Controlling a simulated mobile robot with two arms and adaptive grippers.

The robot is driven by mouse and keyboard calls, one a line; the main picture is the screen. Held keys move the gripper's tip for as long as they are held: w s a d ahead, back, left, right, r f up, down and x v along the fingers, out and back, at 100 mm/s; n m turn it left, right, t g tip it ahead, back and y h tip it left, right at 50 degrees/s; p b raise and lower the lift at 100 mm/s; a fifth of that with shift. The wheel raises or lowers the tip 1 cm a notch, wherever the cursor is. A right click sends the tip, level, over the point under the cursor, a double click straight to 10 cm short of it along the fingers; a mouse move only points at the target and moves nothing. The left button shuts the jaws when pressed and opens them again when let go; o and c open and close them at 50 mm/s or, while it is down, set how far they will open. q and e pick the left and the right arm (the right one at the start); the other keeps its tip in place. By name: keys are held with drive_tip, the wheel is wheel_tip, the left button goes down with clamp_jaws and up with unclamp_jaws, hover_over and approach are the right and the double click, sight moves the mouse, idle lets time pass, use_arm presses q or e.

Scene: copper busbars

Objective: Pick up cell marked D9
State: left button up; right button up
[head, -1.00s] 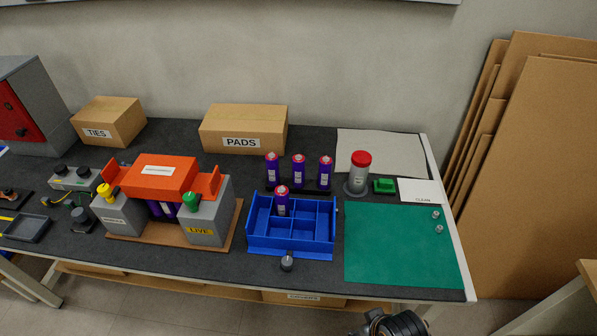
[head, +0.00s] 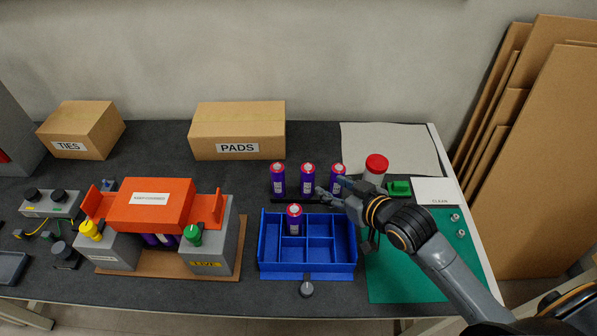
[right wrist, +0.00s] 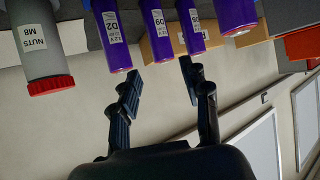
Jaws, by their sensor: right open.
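Three purple cells stand upright in a row behind the blue tray in the head view. The cell marked D9 (right wrist: 160,28) shows in the right wrist view, upside down, between the cell marked D2 (right wrist: 112,35) and a third cell (right wrist: 190,27) with a partly hidden label. By that order D9 is the middle cell (head: 308,179) in the head view. My right gripper (head: 332,188) is by the right end of the row. In the right wrist view the open, empty fingers (right wrist: 160,71) point toward D9, apart from it. My left gripper is not in view.
The blue tray (head: 307,272) in front of the row holds another purple cell (head: 294,219). A red-lidded jar (head: 375,168) and green block (head: 399,188) stand right of the row. An orange-covered fixture (head: 150,205) is left; the PADS box (head: 237,130) stands behind.

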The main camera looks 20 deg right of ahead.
sight(312, 177)
drive_tip(key=x, duration=0.6)
drive_tip(key=shift+w+a+f, duration=0.25)
drive_tip(key=shift+w+f, duration=0.1)
drive_tip(key=shift+w, duration=0.2)
drive_tip(key=x, duration=0.5)
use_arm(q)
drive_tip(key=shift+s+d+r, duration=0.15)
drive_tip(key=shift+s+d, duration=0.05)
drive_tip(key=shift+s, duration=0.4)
use_arm(e)
drive_tip(key=shift+s, duration=0.1)
drive_tip(key=shift+c, duration=1.1)
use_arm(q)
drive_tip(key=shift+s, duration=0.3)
use_arm(e)
drive_tip(key=shift+r, duration=0.1)
clamp_jaws()
